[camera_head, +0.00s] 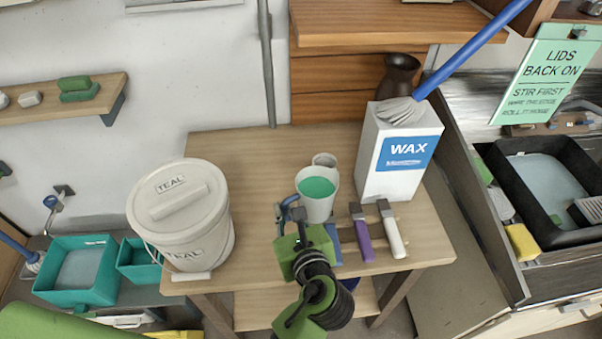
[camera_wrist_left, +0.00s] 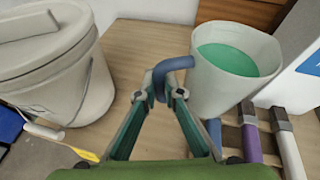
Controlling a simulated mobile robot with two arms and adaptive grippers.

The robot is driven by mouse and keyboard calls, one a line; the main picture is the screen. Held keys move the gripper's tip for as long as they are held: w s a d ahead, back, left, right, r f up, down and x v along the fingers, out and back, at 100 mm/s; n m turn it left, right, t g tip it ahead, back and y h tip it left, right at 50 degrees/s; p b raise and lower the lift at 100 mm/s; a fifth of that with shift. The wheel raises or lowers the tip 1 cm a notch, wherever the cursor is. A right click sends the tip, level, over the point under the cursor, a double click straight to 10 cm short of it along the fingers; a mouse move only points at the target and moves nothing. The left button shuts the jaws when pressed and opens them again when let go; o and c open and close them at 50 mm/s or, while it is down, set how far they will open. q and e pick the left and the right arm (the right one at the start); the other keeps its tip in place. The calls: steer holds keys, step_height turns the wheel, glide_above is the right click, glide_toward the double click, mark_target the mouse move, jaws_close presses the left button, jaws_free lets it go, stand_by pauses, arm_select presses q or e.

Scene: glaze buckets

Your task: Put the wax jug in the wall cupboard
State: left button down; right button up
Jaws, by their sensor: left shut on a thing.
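A white jug (camera_head: 317,205) with green contents and a blue handle stands upright on the wooden table; it also shows in the left wrist view (camera_wrist_left: 228,75). My left gripper (camera_head: 294,214) is at its left side, shut on the blue handle (camera_wrist_left: 172,66). A tall white container labelled WAX (camera_head: 395,165) stands behind and to the right. No label shows on the jug, so I cannot tell which one is the wax jug. A wooden cupboard-like edge (camera_head: 540,14) is cut off at the top right. My right gripper is not in view.
A lidded TEAL bucket (camera_head: 185,222) stands on the table's left. Purple (camera_head: 362,236) and white (camera_head: 392,235) handled brushes lie at right. A blue-handled mop (camera_head: 455,58) slants over the WAX container. The table's back left is clear.

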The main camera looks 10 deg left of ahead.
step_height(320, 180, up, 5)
steer(key=p, duration=0.3)
arm_select(q)
steer(key=w+a+f+b, duration=0.7)
steer(key=w+b, duration=0.1)
steer(key=w, duration=0.1)
steer(key=shift+w+f+h, duration=0.25)
steer(key=shift+f+h, duration=0.05)
steer(key=shift+f, duration=0.05)
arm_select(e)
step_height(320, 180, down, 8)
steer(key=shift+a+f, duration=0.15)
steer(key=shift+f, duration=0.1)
arm_select(q)
steer(key=shift+w+a+f+b, duration=0.1)
steer(key=shift+a+f+b, duration=0.1)
steer(key=shift+f+b, duration=0.35)
step_height(320, 180, down, 3)
steer(key=b, duration=0.4)
steer(key=shift+w+r+b, duration=0.1)
steer(key=shift+b, duration=0.5)
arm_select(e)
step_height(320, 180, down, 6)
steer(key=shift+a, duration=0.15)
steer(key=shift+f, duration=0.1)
